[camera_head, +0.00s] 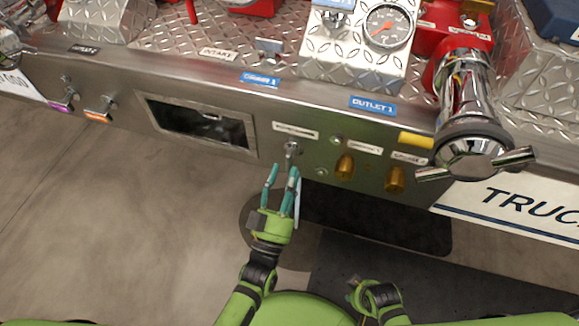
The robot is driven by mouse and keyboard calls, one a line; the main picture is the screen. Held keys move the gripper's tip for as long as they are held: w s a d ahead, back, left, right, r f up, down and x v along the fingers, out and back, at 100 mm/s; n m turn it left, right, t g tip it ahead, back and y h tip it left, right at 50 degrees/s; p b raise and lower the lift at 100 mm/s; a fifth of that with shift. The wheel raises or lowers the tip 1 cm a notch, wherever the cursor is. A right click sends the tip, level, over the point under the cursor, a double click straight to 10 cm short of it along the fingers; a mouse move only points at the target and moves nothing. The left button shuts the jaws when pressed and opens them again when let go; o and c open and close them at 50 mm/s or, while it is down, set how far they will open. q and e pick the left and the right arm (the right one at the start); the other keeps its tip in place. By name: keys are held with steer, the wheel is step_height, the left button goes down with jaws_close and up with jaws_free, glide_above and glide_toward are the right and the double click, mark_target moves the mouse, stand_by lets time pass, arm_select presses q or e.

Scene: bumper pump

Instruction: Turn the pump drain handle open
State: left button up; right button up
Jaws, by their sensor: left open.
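A small silver handle (292,148) sticks out of the metal bumper's front face, under a white label (296,131) too small to read for certain. It looks like the pump drain handle. My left gripper (284,171) is open, with its teal fingers pointing up at the bumper just below the handle. The fingertips are close to the handle; I cannot tell whether they touch it. Nothing shows between the fingers. My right gripper (357,288) is low at the bottom centre, well away from the bumper, and its fingers are mostly hidden.
Two brass fittings (345,166) (395,178) and a large chrome outlet (468,145) project to the right of the handle. A rectangular opening (202,123) and two small pull handles (66,100) (100,108) lie to the left. Clear floor (130,220) shows below.

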arm_select(q)
steer(key=v, duration=0.9)
steer(key=shift+s, duration=0.25)
steer(key=shift+f, duration=0.1)
